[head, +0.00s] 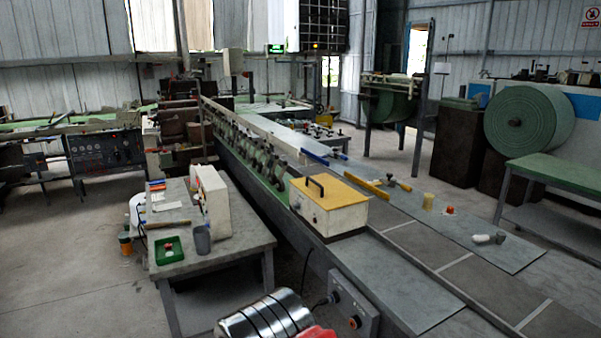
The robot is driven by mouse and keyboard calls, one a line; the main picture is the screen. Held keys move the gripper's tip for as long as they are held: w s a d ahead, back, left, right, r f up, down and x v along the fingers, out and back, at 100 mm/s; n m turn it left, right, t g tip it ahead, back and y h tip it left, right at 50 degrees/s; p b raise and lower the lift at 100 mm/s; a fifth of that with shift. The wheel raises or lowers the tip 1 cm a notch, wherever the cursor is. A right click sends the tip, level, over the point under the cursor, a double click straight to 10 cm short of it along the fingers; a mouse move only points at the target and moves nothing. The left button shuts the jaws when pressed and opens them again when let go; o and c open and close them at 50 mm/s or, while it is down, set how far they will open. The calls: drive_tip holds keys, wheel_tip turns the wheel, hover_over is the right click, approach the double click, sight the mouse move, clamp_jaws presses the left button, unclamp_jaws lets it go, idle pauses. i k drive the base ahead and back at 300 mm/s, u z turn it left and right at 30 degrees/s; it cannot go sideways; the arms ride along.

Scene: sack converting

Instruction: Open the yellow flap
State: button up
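The yellow flap (340,192) lies flat over the top of a cream box (328,217) near the middle of the head view. It looks shut. A black bar handle (315,186) stands up at its left side. The box sits on the near part of the long machine bed. The hinge is not clear to see, and the inside of the box is hidden. My gripper does not show in this view, so its distance from the flap cannot be told.
A grey table (205,251) left of the box holds a green tray (168,250), a grey cup (202,239) and a white machine. A control box (352,308) with a red button is on the bed's near side. Small items lie on the panel right of the box.

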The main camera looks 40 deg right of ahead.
sight(328, 193)
drive_tip(key=z, duration=0.1)
drive_tip(key=i, duration=0.7)
drive_tip(key=z, duration=0.5)
drive_tip(key=i, duration=1.15)
drive_tip(key=z, duration=0.45)
